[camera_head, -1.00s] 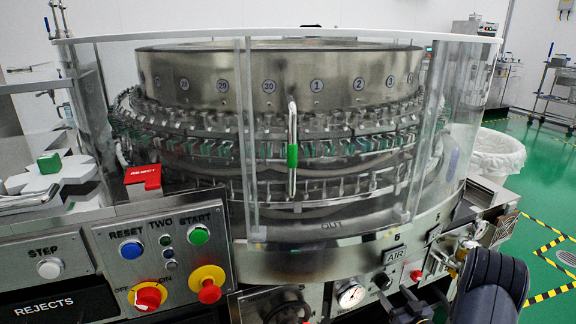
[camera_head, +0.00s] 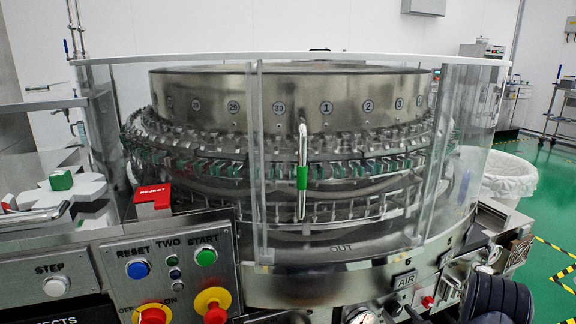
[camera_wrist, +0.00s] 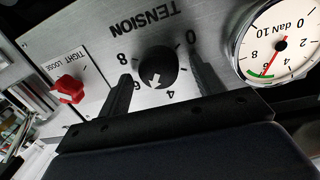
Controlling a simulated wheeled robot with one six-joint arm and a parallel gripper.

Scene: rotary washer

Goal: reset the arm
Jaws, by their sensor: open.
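My gripper (camera_wrist: 162,88) shows in the wrist view with its two dark fingers apart, one on each side of a black tension knob (camera_wrist: 157,68). The fingers appear open, and I cannot tell whether they touch the knob. The knob sits on a metal panel marked TENSION with a numbered scale. In the head view only a dark part of my arm (camera_head: 497,298) shows at the bottom right; the gripper itself is out of that view.
A gauge (camera_wrist: 275,42) and a red tight/loose switch (camera_wrist: 68,89) flank the knob. In the head view, the round washer (camera_head: 290,95) stands behind clear guards above a button panel (camera_head: 170,270). A lined bin (camera_head: 508,178) stands at right on green floor.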

